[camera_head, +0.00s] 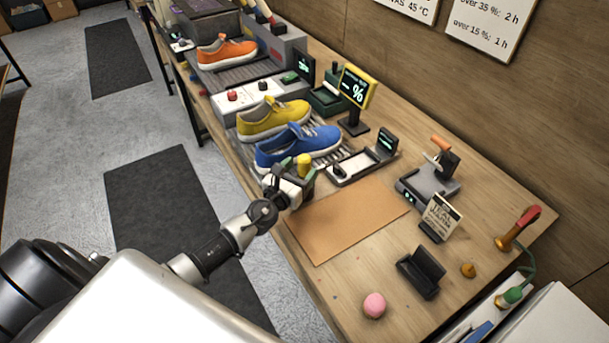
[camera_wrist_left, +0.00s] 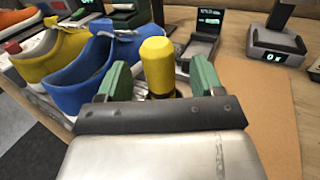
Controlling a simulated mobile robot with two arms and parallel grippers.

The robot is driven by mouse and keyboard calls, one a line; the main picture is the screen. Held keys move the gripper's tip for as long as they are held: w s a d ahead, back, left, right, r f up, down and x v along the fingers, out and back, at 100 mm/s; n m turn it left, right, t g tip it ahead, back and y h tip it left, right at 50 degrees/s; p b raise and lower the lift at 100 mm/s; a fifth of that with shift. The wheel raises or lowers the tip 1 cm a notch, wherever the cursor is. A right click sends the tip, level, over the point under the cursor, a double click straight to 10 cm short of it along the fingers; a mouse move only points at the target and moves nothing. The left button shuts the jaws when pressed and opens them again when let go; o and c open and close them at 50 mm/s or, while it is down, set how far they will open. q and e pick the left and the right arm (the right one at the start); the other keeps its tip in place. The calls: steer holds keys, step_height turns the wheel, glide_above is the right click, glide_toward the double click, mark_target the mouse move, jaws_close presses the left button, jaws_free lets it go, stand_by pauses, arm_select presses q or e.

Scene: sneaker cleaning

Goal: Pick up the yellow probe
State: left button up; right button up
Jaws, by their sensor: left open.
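The yellow probe (camera_head: 304,161) stands upright near the front edge of the bench, beside the blue sneaker. In the left wrist view the probe (camera_wrist_left: 158,62) shows a rounded yellow top and a dark lower part. My left gripper (camera_head: 296,171) is at the probe. In the left wrist view the green-tipped fingers of my left gripper (camera_wrist_left: 161,80) are apart, one on each side of the probe, with gaps visible. The base of the probe is hidden behind the gripper body. My right gripper is out of view.
The blue sneaker (camera_head: 298,147) and yellow sneaker (camera_head: 273,119) lie on a rack close to the gripper. A tray with a small display (camera_head: 387,143) stands behind the probe. The brown mat (camera_head: 347,219) to the right is clear. A pink ball (camera_head: 374,305) lies nearer.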

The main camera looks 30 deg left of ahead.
arm_select(q)
steer(key=w, duration=0.4)
steer(key=shift+w+d+f, duration=0.1)
steer(key=shift+w+f, duration=0.15)
steer(key=shift+w, duration=0.1)
steer(key=shift+s, duration=0.1)
steer(key=shift+r, duration=0.1)
steer(key=shift+c, duration=0.9)
steer(key=c, duration=0.8)
steer(key=shift+c, duration=0.2)
